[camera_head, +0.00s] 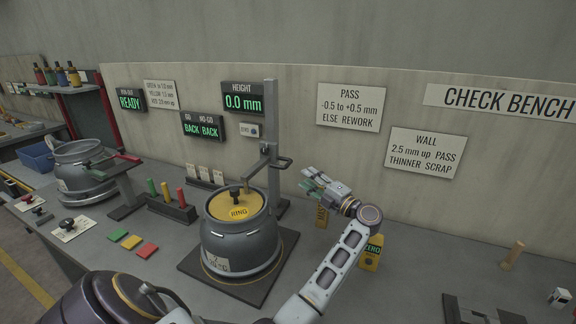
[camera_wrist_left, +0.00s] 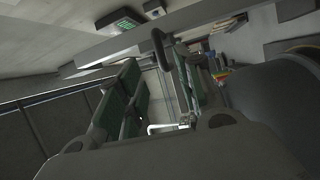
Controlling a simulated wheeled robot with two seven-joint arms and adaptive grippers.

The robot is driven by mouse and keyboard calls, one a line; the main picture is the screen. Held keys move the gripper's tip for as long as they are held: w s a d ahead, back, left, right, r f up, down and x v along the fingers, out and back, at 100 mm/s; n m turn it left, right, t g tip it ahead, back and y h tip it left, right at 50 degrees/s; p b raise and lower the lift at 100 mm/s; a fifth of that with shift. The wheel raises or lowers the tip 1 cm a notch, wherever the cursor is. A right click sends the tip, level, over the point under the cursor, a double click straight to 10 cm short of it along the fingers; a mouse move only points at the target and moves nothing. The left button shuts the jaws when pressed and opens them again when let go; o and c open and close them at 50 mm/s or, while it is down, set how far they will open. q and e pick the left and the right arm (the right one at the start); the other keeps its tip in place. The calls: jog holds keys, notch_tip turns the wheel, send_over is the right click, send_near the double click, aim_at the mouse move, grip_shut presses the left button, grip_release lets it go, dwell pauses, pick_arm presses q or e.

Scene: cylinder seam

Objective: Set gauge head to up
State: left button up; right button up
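The gauge stand's grey column (camera_head: 271,130) rises behind the grey cylinder (camera_head: 240,250). The gauge head (camera_head: 264,156) is on this column, with a dark handle (camera_head: 284,162) on its right side. Its thin arm slopes down over the yellow RING disc (camera_head: 238,207); I cannot tell whether its tip touches. My left gripper (camera_head: 311,182) is right of the handle, apart from it, fingers pointing left. In the left wrist view the green-padded fingers (camera_wrist_left: 155,92) are spread and hold nothing; a dark loop, probably the handle (camera_wrist_left: 160,48), shows beyond them. My right gripper is not in view.
The height display (camera_head: 243,102) reads 0.0 mm. A yellow ZERO block (camera_head: 372,252) stands beside my left forearm. A rack with coloured pegs (camera_head: 172,203) is left of the cylinder. The bench between stand and ZERO block has some free room.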

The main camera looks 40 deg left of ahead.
aim_at(288, 163)
pick_arm(q)
jog(key=a, duration=0.3)
jog(key=a+r, duration=0.1)
jog(key=a, duration=0.3)
jog(key=w+a+p, duration=0.1)
jog(key=a, duration=0.2)
jog(key=shift+a+r, duration=0.2)
jog(key=shift+r, duration=0.1)
jog(key=shift+a, duration=0.1)
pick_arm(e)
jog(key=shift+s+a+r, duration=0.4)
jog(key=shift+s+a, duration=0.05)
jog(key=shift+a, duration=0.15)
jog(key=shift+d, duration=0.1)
pick_arm(q)
grip_shut()
